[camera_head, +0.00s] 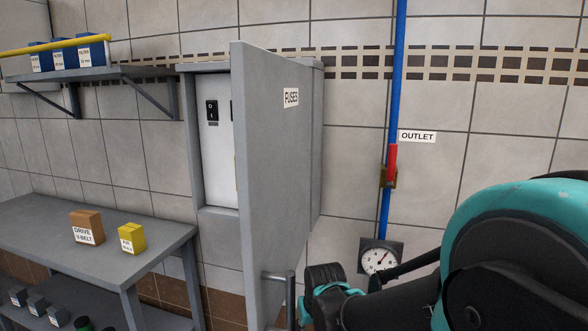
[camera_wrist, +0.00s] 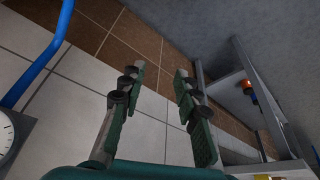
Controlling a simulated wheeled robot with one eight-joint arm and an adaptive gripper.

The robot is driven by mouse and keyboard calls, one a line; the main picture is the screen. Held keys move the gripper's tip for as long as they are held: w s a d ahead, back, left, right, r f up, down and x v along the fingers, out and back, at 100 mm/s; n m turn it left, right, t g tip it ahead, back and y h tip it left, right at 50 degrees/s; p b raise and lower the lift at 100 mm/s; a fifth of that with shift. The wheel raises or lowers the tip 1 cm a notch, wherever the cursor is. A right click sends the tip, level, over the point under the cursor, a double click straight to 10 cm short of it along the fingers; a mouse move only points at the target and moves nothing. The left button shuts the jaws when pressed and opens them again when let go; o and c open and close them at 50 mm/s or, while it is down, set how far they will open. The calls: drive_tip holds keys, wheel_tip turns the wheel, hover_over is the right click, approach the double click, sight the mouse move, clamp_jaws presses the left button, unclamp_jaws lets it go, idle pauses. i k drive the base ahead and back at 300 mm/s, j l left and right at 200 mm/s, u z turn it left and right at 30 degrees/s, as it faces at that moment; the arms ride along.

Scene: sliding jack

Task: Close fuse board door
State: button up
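The grey fuse board door (camera_head: 275,150), labelled FUSES, stands open, swung out from the wall cabinet (camera_head: 192,140). Part of the white panel (camera_head: 222,150) and a black switch (camera_head: 211,111) show inside the cabinet; the door hides the rest. A grey bar handle (camera_head: 290,298) sits low on the door's outer face. My gripper (camera_head: 318,288) is just right of the handle, apart from it in the picture; whether they touch is unclear. In the wrist view my gripper (camera_wrist: 160,72) has its two fingers spread, with nothing held between them.
A blue pipe (camera_head: 393,90) with a red valve lever (camera_head: 392,162) and a gauge (camera_head: 380,257) are on the wall at right. A grey table (camera_head: 60,240) with small boxes stands left, below a wall shelf (camera_head: 110,73). Bare tiled wall lies between door and pipe.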

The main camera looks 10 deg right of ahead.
sight(271, 93)
drive_tip(key=k+z, duration=0.15)
drive_tip(key=k, duration=0.4)
drive_tip(key=k+l+z, duration=0.2)
drive_tip(key=k, duration=0.35)
